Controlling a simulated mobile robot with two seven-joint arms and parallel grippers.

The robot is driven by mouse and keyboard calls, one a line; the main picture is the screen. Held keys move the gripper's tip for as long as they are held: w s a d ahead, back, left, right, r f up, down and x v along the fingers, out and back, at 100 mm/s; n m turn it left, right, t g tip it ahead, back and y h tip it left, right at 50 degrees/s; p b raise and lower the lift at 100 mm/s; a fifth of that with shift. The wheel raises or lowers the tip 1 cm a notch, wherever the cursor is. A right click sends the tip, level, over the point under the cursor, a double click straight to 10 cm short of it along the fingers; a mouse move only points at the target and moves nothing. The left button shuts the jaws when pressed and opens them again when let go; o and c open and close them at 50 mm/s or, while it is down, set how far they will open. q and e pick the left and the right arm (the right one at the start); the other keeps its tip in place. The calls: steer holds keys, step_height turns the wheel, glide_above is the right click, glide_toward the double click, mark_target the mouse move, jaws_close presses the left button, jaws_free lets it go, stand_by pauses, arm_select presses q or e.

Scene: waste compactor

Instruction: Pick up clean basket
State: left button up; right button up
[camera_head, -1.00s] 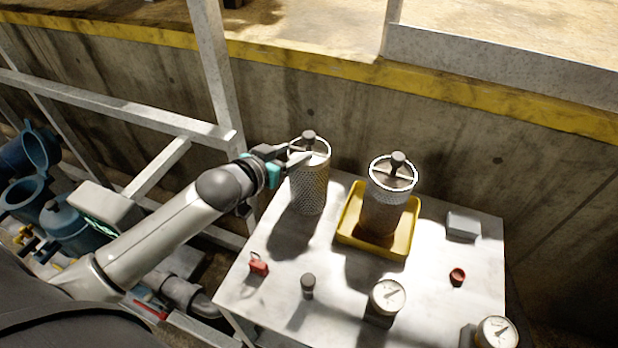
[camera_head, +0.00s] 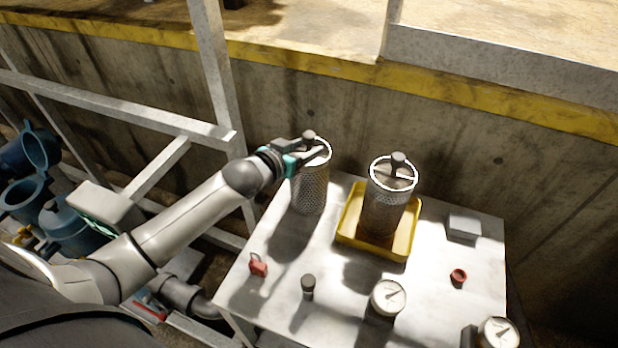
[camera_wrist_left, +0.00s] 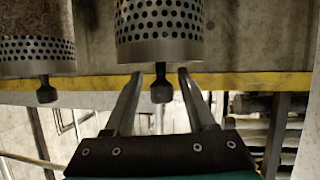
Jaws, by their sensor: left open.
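The clean basket (camera_head: 310,188), a perforated metal cylinder with a dark knob (camera_head: 308,136) on top, stands upright on the table's far left. It also shows upside down in the left wrist view (camera_wrist_left: 160,30). My left gripper (camera_head: 309,149) is open at the basket's top. In the left wrist view its two fingers (camera_wrist_left: 160,84) lie on either side of the knob (camera_wrist_left: 161,92), with gaps visible; contact cannot be told. A second basket (camera_head: 384,212), browner inside, stands in a yellow tray (camera_head: 350,238) to the right; it also shows in the wrist view (camera_wrist_left: 38,50). My right gripper is out of view.
The white table (camera_head: 335,320) also holds a red padlock-like item (camera_head: 258,265), a small dark-capped cylinder (camera_head: 308,287), gauges (camera_head: 388,297), a red cap (camera_head: 458,276) and a grey box (camera_head: 463,227). A concrete wall (camera_head: 480,150) stands behind; a metal frame (camera_head: 130,115) is at left.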

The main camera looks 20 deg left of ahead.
arm_select(q)
jaws_close()
steer(key=shift+r, duration=0.1)
stand_by(1.0)
